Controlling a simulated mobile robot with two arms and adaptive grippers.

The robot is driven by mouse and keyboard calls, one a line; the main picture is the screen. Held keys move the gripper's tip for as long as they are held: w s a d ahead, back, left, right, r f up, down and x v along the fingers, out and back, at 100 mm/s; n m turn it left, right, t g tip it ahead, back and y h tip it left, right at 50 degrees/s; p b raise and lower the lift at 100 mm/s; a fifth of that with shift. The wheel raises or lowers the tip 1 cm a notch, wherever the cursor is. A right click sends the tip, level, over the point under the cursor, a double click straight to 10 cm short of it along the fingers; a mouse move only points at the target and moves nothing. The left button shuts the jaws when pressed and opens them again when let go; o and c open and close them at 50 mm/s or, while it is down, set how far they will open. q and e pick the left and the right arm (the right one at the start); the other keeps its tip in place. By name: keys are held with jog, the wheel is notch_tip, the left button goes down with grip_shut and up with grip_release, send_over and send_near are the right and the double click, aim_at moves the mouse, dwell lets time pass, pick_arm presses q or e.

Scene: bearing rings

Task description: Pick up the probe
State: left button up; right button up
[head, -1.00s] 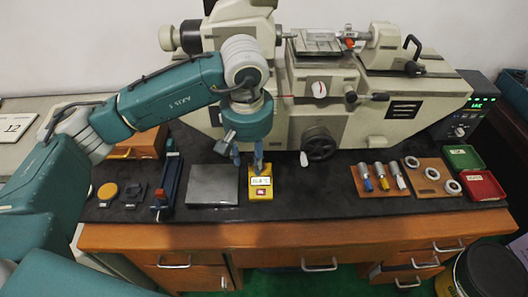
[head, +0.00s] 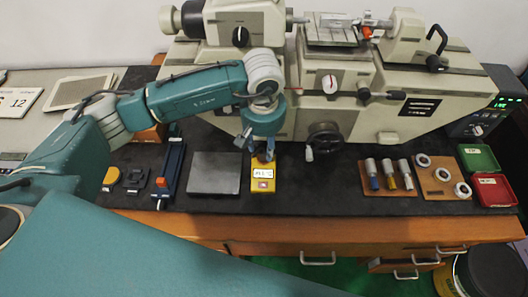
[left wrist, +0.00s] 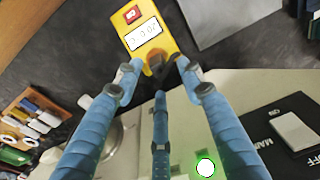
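A yellow meter (head: 263,179) with a small white display and a red button lies on the dark bench top, right of a grey plate. It also shows in the left wrist view (left wrist: 148,36). A short dark piece (left wrist: 157,66), likely the probe, is at the meter's far end, by my fingertips. My left gripper (head: 263,153) is over that end of the meter, blue fingers pointing down. In the left wrist view its fingertips (left wrist: 160,77) are spread around the dark piece, with visible gaps. Contact cannot be told. My right gripper is not in view.
The grey plate (head: 214,173) is close left of the meter. A large machine (head: 330,85) with a handwheel (head: 324,138) stands behind. A wooden board with several micrometers (head: 388,180), a board of rings (head: 443,177) and green and red trays are at right. Bare bench lies between.

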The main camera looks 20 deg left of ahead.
aim_at(264, 152)
pick_arm(q)
notch_tip(264, 152, down, 3)
jog(key=shift+p, duration=0.6)
jog(key=shift+f, duration=0.15)
jog(key=shift+w, duration=0.1)
grip_shut()
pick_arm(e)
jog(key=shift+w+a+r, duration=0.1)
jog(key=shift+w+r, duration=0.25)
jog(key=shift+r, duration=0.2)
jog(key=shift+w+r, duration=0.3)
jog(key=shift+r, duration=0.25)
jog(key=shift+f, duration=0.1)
